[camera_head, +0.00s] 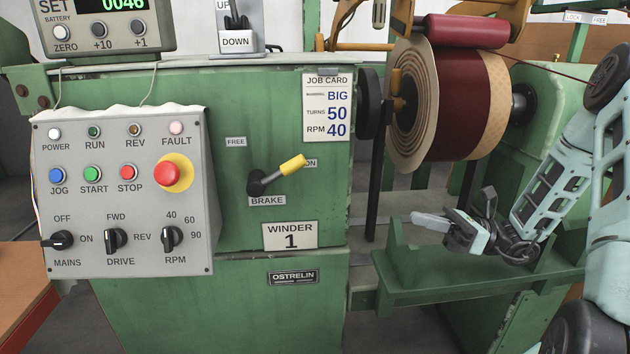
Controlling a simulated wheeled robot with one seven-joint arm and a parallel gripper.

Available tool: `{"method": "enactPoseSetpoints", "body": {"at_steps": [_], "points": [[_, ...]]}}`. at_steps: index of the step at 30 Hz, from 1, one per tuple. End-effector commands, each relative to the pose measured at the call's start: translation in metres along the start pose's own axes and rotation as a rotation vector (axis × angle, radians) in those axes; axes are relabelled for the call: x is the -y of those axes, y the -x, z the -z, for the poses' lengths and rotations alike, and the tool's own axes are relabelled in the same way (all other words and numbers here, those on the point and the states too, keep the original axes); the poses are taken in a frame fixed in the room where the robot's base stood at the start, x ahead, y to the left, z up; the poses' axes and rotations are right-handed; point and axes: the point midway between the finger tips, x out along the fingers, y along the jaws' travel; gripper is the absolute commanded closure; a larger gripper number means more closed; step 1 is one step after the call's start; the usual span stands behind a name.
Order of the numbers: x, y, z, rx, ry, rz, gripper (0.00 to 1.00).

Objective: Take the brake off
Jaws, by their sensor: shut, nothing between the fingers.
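The brake lever (274,176) is on the green front of the winder, with a black pivot and a yellow grip. It slants up to the right, its grip beside the ON label (312,163), which it partly covers. The FREE label (236,142) is up and left of the pivot. The BRAKE label (267,200) is just below it. My gripper (418,219) is to the right of the lever and lower, apart from it, in front of the green lower bracket. Its fingers point left and are shut, with nothing between them.
A grey control panel (125,217) with buttons and knobs juts out left of the lever. A coil of dark red wire (460,100) is above my gripper. A green bracket (455,288) lies below my gripper. The winder front around the lever is clear.

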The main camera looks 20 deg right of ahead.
Motion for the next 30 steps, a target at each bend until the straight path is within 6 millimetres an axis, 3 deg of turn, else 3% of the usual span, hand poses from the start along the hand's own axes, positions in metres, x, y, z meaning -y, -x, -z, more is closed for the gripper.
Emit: {"method": "enactPoseSetpoints", "body": {"at_steps": [5,10,30], "points": [[0.0,-0.003,0.0,-0.001,0.001,-0.002,1.0],[-0.001,-0.021,0.0,-0.003,0.001,-0.005,1.0],[-0.002,-0.159,0.001,-0.004,0.002,-0.008,1.0]]}}
